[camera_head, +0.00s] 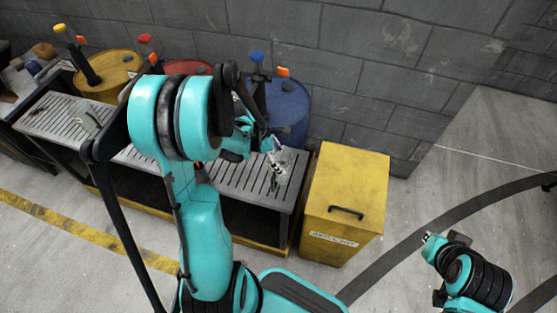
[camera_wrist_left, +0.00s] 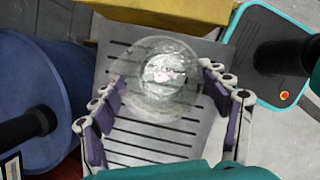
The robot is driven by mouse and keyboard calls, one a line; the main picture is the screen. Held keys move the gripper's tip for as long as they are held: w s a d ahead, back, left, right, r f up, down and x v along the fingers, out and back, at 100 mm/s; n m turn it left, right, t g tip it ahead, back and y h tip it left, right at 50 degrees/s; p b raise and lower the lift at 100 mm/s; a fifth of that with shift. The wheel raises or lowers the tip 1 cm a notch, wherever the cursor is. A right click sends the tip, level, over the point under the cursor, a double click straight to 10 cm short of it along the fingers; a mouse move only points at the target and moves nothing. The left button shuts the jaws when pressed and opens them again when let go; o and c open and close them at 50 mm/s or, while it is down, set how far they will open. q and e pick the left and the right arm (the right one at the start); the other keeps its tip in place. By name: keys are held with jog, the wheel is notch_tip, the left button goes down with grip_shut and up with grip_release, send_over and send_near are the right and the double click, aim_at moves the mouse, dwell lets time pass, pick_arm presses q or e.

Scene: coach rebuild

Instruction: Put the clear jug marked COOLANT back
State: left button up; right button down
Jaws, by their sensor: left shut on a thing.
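A clear jug (camera_wrist_left: 165,72) shows from above in the left wrist view, between the fingers of my left gripper (camera_wrist_left: 165,105). No COOLANT marking can be read on it. In the head view my left gripper (camera_head: 272,148) is over the right end of the slatted steel bench (camera_head: 235,180), shut on the jug (camera_head: 290,163), which is partly hidden by the fingers. I cannot tell whether the jug's base touches the slats. My right gripper (camera_head: 430,238) is at the lower right over the floor, away from the bench, and its jaws are too small to judge.
A yellow drum (camera_head: 112,67), a red drum (camera_head: 187,67) and a blue drum (camera_head: 290,112), with pumps, stand behind the bench against the block wall. A closed yellow bin (camera_head: 345,185) with a handle stands at the bench's right end. Floor to the right is free.

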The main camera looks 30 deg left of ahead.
pick_arm(q)
jog(key=shift+r, duration=0.1)
jog(key=o, duration=1.9)
